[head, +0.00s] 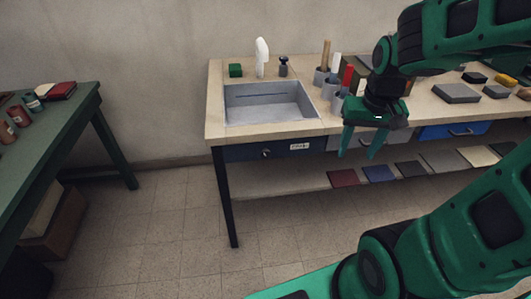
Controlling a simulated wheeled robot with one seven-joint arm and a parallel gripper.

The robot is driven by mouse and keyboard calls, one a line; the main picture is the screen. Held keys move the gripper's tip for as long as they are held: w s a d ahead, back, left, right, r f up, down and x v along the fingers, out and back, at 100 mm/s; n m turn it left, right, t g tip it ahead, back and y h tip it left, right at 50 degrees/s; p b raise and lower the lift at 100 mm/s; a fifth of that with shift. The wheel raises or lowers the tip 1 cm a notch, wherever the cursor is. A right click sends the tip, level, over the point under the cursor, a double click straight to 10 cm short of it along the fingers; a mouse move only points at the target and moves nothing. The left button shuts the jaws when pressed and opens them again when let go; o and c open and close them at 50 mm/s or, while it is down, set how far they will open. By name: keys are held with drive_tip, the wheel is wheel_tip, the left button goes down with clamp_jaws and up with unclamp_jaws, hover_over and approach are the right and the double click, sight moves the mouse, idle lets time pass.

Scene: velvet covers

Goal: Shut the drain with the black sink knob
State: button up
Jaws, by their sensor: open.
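The black sink knob (283,66) stands upright on the bench top behind the sink, near its back right corner. The grey sink (268,106) is set into the left end of the bench. I cannot make out the drain in its floor. A white faucet (262,57) stands behind the sink, left of the knob. My gripper (358,154) points down in front of the bench edge, right of the sink. Its green fingers are apart with nothing between them. It is well away from the knob.
Grey cups (336,103) with tools stand just right of the sink, close to my arm. A drawer (277,150) is below the sink. Open floor (180,215) lies between the bench and the green table (52,122) at left.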

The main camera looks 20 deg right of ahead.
drive_tip(key=w+a+f+n+t, duration=0.1)
drive_tip(key=w+a+f, duration=0.1)
drive_tip(key=w+a, duration=0.3)
drive_tip(key=w+a+f+n+t, duration=0.1)
drive_tip(key=w+a+f, duration=0.1)
drive_tip(key=w, duration=0.5)
drive_tip(key=t+y, duration=0.1)
drive_tip(key=y, duration=0.1)
approach(267, 151)
drive_tip(key=x, duration=1)
drive_tip(key=shift+n, duration=0.3)
drive_tip(key=c, duration=1.1)
